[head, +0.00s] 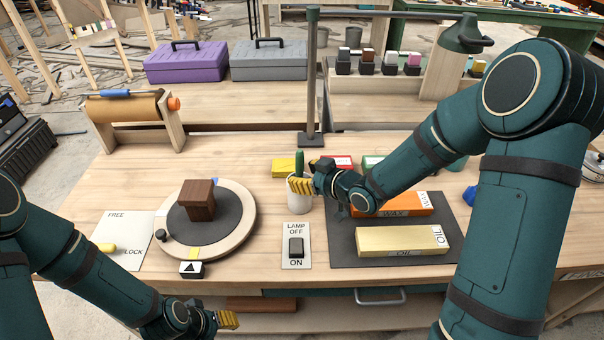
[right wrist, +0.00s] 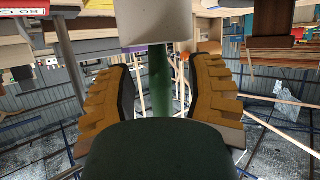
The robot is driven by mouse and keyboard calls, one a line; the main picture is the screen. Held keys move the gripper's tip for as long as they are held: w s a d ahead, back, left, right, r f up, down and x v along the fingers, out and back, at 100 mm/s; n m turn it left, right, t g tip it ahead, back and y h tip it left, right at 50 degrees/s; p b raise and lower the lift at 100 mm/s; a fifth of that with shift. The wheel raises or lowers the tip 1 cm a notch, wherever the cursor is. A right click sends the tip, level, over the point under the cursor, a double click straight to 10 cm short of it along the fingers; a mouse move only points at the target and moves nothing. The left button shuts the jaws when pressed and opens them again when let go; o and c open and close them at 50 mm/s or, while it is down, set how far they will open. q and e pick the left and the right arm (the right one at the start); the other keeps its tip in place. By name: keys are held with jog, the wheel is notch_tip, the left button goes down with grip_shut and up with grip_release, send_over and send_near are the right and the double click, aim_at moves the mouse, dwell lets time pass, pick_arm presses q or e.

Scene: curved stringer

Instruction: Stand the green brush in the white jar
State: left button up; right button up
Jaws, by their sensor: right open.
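The white jar (head: 298,203) stands on the workbench behind the lamp switch card. The green brush (head: 299,160) rises upright from its mouth. In the right wrist view, the picture is turned over: the jar (right wrist: 143,22) is at the top and the green handle (right wrist: 160,80) runs down from it. My right gripper (head: 301,186) is at the jar's top. In its wrist view, the gripper (right wrist: 161,95) is open, with a yellow finger on each side of the handle and gaps between. The brush's lower end is hidden. My left gripper (head: 228,320) hangs low at the front edge; its finger gap is unclear.
A round turntable (head: 245,222) with a brown wooden block (head: 197,200) is left of the jar. A dark mat (head: 345,255) with orange WAX and yellow OIL boxes is at right, under my right arm. A lamp post (head: 311,90) stands behind. Small boxes sit near the jar.

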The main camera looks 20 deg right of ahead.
jog(key=v, duration=1)
jog(key=shift+s+d, duration=0.2)
jog(key=shift+s, duration=0.05)
dwell(0.4)
